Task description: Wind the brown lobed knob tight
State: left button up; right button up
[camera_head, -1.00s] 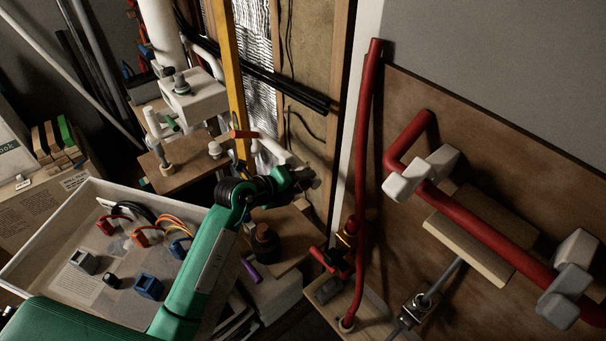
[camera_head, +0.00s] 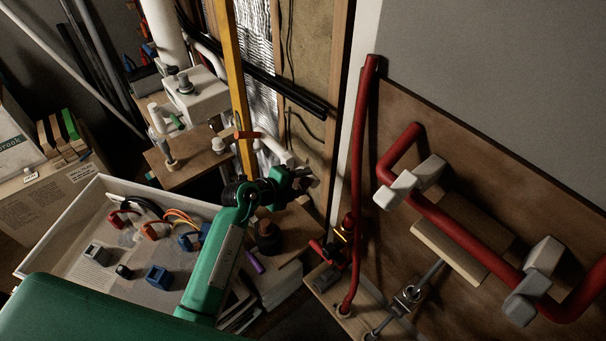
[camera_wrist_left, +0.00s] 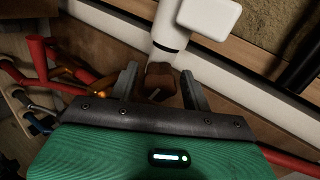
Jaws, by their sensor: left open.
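The brown lobed knob (camera_wrist_left: 160,84) shows in the left wrist view at the lower end of a white fitting (camera_wrist_left: 170,38). It sits between the two fingers of my left gripper (camera_wrist_left: 159,88), one finger on each side. The fingers are open; I cannot tell whether either touches the knob. In the head view my left gripper (camera_head: 297,180) is at the end of the white pipe (camera_head: 275,150), and the knob is not clearly visible there. My right gripper is not in view.
A white tray (camera_head: 52,232) with connectors and cables lies to the left of my arm. A dark round object (camera_head: 268,238) stands below the gripper. A red vertical pipe (camera_head: 361,190) and a board with red tubing (camera_head: 468,232) are to the right.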

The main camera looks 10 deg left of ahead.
pick_arm(q)
jog(key=shift+n+p, duration=0.4)
jog(key=shift+n, duration=0.5)
jog(key=shift+s, duration=0.15)
jog(key=c, duration=1)
jog(key=m, duration=0.4)
jog(key=shift+a+m+b, duration=0.15)
jog(key=shift+m+b, duration=0.15)
jog(key=shift+b, duration=0.1)
jog(key=shift+m, duration=1.4)
